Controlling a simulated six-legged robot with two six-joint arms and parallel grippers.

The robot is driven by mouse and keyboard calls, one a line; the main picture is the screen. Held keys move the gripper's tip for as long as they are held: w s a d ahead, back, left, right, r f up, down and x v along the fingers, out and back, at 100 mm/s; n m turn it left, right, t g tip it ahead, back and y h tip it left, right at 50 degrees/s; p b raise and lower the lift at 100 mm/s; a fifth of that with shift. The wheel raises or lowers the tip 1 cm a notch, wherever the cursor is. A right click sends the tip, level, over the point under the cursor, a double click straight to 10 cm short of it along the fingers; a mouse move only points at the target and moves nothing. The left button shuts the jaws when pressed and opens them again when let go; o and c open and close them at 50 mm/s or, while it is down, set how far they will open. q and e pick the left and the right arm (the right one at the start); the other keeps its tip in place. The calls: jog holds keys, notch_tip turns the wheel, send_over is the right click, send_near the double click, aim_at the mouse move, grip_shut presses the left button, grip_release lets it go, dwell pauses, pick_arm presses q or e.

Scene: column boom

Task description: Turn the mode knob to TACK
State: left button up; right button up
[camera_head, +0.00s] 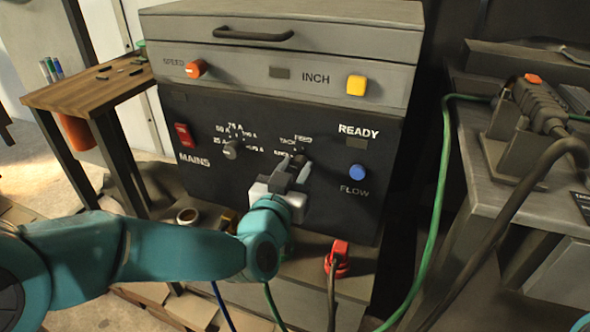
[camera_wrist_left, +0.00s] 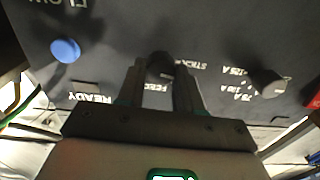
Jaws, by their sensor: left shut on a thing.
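The mode knob is a dark knob on the black front panel (camera_head: 205,180). In the left wrist view the mode knob (camera_wrist_left: 159,64) sits between the two fingers of my left gripper (camera_wrist_left: 160,85). In the head view my left gripper (camera_head: 292,168) is at the panel, shut on the knob and covering most of it. The labels TACK and FEED show above the gripper in the head view. FEED and STICK show upside down in the left wrist view, where TACK is hidden. I cannot tell which label the knob points to. My right gripper is not in view.
Close by are the amperage knob (camera_head: 231,149), the blue FLOW button (camera_head: 357,172) and the red MAINS switch (camera_head: 185,135). Above are the orange SPEED knob (camera_head: 196,69) and the yellow INCH button (camera_head: 356,85). A red plug (camera_head: 338,258) and a green cable (camera_head: 440,200) are lower right.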

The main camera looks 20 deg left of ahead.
pick_arm(q)
jog(key=m+p, duration=0.1)
jog(key=m, duration=0.6)
dwell(0.6)
jog(key=o, duration=1)
jog(key=shift+o, duration=0.2)
jog(key=shift+f, duration=0.1)
